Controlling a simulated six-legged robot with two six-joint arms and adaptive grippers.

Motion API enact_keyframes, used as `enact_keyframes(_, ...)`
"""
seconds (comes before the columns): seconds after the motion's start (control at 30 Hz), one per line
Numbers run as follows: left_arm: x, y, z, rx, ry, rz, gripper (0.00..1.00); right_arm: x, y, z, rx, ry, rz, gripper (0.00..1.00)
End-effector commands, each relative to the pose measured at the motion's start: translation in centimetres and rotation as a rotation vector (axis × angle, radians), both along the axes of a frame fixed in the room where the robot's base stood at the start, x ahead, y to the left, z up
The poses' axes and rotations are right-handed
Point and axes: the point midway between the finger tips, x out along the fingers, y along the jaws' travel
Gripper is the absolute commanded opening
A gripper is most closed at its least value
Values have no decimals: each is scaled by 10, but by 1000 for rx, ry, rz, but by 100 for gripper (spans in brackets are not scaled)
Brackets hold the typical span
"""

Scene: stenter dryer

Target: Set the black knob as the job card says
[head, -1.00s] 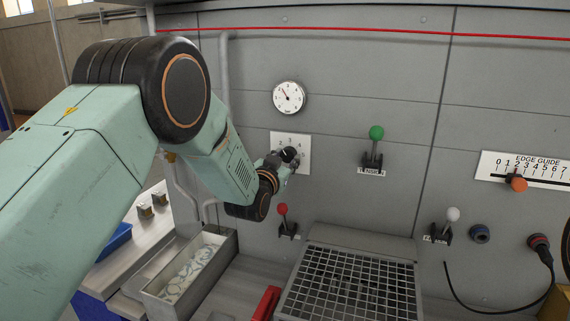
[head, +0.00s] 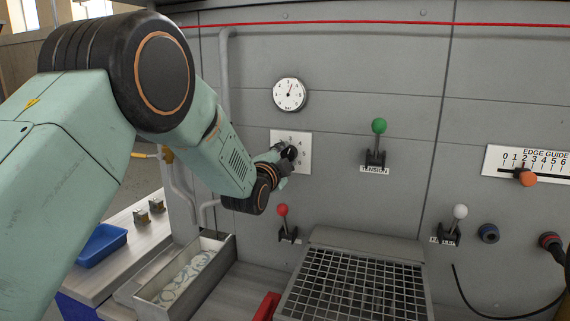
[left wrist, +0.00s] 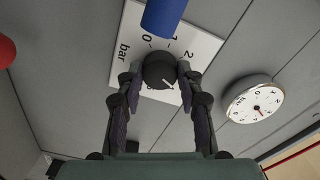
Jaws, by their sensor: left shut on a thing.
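The black knob (head: 289,153) sits on a white dial plate (head: 303,141) on the grey wall panel. My left gripper (head: 284,160) is on the knob. In the left wrist view, its two fingers (left wrist: 158,80) are shut on either side of the knob (left wrist: 158,68). The knob's white mark points to the lower right there; the numeral it faces is hidden by the gripper. The plate (left wrist: 133,55) shows "bar", 0, 1 and 2. A round bar gauge (head: 289,95) hangs above; its needle points up and slightly right. No job card is identifiable.
A red-knobbed lever (head: 283,212) is below the plate, a green-knobbed tension lever (head: 379,128) to its right. A blue cylinder (left wrist: 164,14) juts close to the knob. A mesh-topped box (head: 355,285) and an open metal bin (head: 188,275) stand below.

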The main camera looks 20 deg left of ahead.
Motion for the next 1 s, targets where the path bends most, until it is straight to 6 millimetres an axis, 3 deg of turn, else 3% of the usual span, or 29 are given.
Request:
enact_keyframes(0.5,0,1,0,331,-11,2,5,0,0,-18,0,0,0,0)
enact_keyframes(1.0,0,1,1,397,-14,2,5,0,0,-20,0,0,0,0)
